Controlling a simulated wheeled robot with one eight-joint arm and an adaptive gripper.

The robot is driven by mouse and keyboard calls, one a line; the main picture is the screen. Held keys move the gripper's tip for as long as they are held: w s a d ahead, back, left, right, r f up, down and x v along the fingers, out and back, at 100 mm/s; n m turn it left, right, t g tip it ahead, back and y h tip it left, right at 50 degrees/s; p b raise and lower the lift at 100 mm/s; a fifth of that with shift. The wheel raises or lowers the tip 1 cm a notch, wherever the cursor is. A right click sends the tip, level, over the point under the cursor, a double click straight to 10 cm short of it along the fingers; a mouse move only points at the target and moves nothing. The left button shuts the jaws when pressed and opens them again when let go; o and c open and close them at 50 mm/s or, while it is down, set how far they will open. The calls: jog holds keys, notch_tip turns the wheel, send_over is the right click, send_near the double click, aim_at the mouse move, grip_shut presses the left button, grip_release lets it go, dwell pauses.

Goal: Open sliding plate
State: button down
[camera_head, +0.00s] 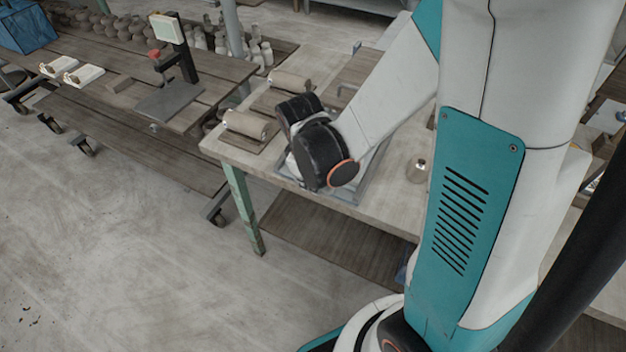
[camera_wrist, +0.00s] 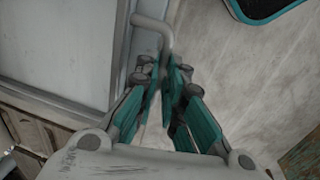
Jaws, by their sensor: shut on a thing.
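In the wrist view, a pale grey flat panel (camera_wrist: 65,40), which looks like the sliding plate, fills the upper left inside a raised grey frame. A bent grey rod handle (camera_wrist: 166,30) stands at its right edge. My gripper (camera_wrist: 165,78) has its teal-padded fingers close together on either side of the handle's straight part, shut on it. In the head view, my black wrist hides the gripper and most of the framed plate. Only the grey frame's edge (camera_head: 346,194) shows on the table, below and right of the wrist.
The framed plate sits on a pale worktable (camera_head: 400,205) with green legs. Clay rolls (camera_head: 247,124) lie on boards left of my wrist. A small metal weight-like object (camera_head: 416,170) stands to the right. A darker bench with a scale (camera_head: 175,95) is at left; open floor lies in front.

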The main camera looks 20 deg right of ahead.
jog(key=c, duration=1.7)
grip_release()
jog(key=shift+r, duration=0.1)
jog(key=r, duration=0.4)
jog(key=s+a+r, duration=0.1)
jog(key=r, duration=0.6)
jog(key=shift+s+a+r, duration=0.2)
jog(key=shift+a+r, duration=0.1)
jog(key=shift+c, duration=0.3)
